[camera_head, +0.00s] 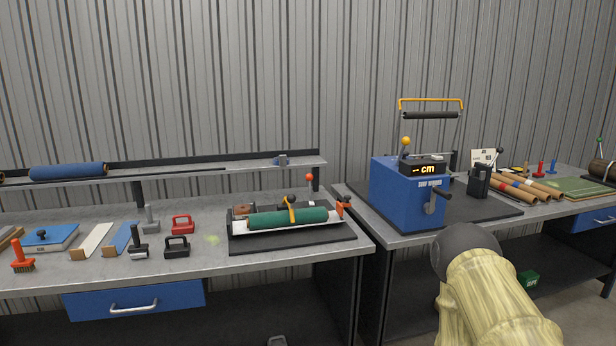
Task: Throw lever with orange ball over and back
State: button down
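A lever with an orange-yellow ball (406,141) stands upright on top of the blue machine (392,193) on the right-hand bench. Its short dark stem goes down beside a small display reading "cm". A second lever, with a red-orange ball (309,177), stands behind the right end of the tray with the green roll (288,218) on the left-hand bench. My arm shows at the bottom right, in front of the right-hand bench and below the blue machine. No gripper fingers are in view, and nothing touches either lever.
The blue machine has a dark crank (437,199) on its front. A dark roller with a yellow frame (430,108) is above and behind it. A black holder (479,181) and cardboard tubes (515,188) are to its right. Brushes and handled blocks crowd the left-hand bench (205,262).

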aim_at(309, 177)
jog(key=z, duration=0.15)
jog(key=i, duration=0.95)
jog(key=u, duration=0.65)
